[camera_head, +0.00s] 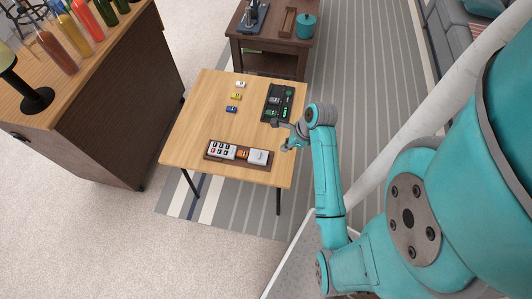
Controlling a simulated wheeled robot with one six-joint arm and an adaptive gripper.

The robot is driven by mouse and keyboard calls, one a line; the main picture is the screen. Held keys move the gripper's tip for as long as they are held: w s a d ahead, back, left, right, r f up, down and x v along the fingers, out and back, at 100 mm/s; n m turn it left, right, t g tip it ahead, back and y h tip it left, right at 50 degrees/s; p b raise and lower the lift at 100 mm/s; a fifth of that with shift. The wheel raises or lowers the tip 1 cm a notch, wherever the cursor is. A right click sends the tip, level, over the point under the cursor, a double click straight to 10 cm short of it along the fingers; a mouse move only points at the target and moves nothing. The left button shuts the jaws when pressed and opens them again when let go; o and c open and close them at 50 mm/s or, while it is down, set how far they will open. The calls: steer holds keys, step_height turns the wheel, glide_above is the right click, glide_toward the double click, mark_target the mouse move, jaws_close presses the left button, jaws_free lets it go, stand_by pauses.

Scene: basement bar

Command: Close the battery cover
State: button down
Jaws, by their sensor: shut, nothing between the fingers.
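A long brown base (239,162) lies near the front edge of the small wooden table. It holds a white piece with dark buttons (221,150) at the left, an orange piece (242,154) in the middle and a white plate (258,157) at the right. Which part is the battery cover, and whether it is open, is too small to tell. My gripper (286,148) is shut and empty, above the table's right side, to the right of the white plate and apparently apart from it.
A black panel (268,104) with grey and green parts lies behind my gripper. Small white (240,85), yellow (236,96) and blue (231,109) items lie farther back on the table (195,125). A bar counter (95,95) with bottles stands left. The tabletop's left side is clear.

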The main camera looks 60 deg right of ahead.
mark_target(248, 154)
steer(key=x, duration=0.9)
steer(key=shift+d+f, duration=0.1)
steer(key=shift+f, duration=0.2)
steer(key=w, duration=0.1)
steer(key=w+a, duration=0.1)
steer(key=w, duration=0.1)
steer(key=shift+w+a, duration=0.15)
steer(key=shift+w, duration=0.3)
steer(key=w, duration=0.2)
steer(key=w+a, duration=0.1)
steer(key=w, duration=0.1)
steer(key=w+a, duration=0.1)
steer(key=w, duration=0.1)
steer(key=shift+s, duration=0.1)
